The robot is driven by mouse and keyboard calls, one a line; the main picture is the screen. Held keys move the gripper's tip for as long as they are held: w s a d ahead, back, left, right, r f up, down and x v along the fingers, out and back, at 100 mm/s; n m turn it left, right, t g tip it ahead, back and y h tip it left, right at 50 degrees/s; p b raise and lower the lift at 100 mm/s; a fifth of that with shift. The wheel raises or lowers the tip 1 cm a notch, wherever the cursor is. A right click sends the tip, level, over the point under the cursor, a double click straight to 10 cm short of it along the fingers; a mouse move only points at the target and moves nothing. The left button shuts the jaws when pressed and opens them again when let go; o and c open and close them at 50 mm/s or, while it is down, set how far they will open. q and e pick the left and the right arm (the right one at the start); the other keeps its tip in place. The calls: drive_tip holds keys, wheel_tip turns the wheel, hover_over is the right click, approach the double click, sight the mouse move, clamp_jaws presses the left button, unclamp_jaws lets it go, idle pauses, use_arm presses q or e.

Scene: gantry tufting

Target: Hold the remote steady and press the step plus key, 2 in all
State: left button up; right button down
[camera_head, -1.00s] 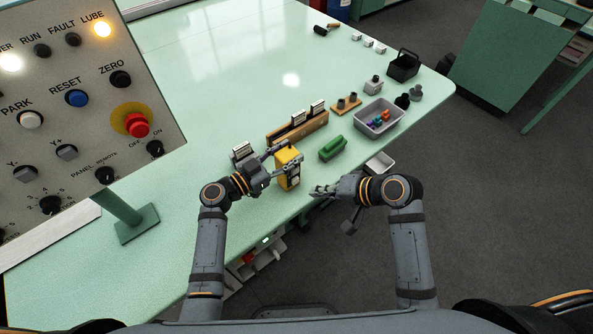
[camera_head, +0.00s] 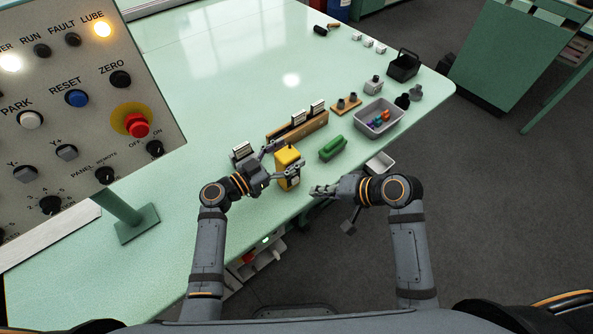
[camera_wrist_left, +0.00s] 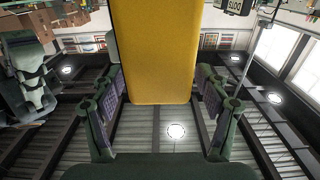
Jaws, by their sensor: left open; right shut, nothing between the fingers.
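The yellow remote (camera_head: 288,156) stands upright near the table's front edge. The left gripper is open, with one finger on each side of the remote. In the left wrist view the remote (camera_wrist_left: 155,45) is a plain yellow face between the two spread fingers, with a gap visible on the right side. My right gripper (camera_head: 323,190) is shut and empty, to the right of the remote and apart from it, at the table's front edge.
A green block (camera_head: 333,148) lies right of the remote. Behind it is a wooden rack (camera_head: 300,132) with cards. A grey bin (camera_head: 366,126) with coloured pieces is further right. The control panel (camera_head: 80,100) stands at left. The table's far middle is clear.

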use_arm(q)
drive_tip(key=v, duration=1.2)
